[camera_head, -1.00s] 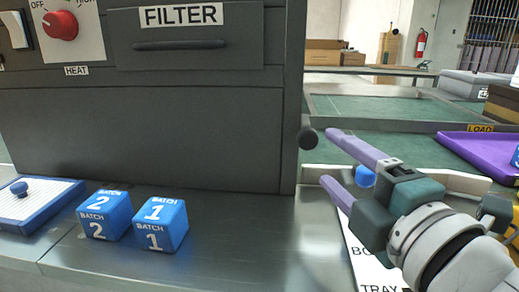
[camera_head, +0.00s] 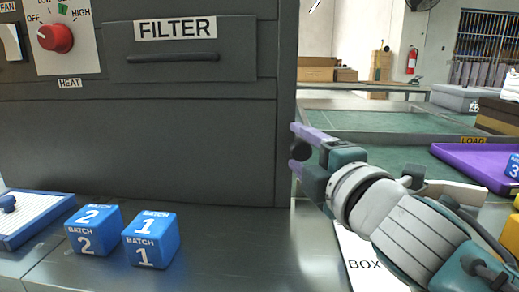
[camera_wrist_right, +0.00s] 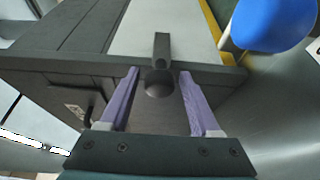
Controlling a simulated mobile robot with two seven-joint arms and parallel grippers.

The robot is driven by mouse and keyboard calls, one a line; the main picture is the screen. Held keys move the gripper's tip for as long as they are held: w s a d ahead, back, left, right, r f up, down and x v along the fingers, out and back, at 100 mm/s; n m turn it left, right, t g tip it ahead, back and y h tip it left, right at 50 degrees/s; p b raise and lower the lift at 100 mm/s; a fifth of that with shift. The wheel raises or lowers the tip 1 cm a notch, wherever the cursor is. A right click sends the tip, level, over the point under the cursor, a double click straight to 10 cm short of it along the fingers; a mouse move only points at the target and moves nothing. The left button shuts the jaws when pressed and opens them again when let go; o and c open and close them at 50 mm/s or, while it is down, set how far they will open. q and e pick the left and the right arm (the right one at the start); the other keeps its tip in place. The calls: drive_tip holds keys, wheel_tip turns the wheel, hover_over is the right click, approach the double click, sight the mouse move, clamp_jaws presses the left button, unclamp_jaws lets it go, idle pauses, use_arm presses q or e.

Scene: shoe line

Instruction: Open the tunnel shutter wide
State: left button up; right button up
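The dark tunnel housing (camera_head: 150,135) fills the left of the head view. A round black knob (camera_head: 299,149) sticks out at its right edge; it also shows in the wrist view (camera_wrist_right: 158,84), on a short dark bar (camera_wrist_right: 161,46) in front of a pale panel (camera_wrist_right: 160,20). I cannot tell for sure which part is the shutter. My right gripper (camera_head: 294,147) has its two purple fingers on either side of the knob. In the wrist view the fingers (camera_wrist_right: 158,74) are apart, with small gaps showing beside the knob. My left gripper is out of view.
A purple tray (camera_head: 480,157) lies at the right. A blue rounded object (camera_wrist_right: 272,22) is at the wrist view's upper right.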

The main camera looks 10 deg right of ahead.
clamp_jaws()
idle(1.2)
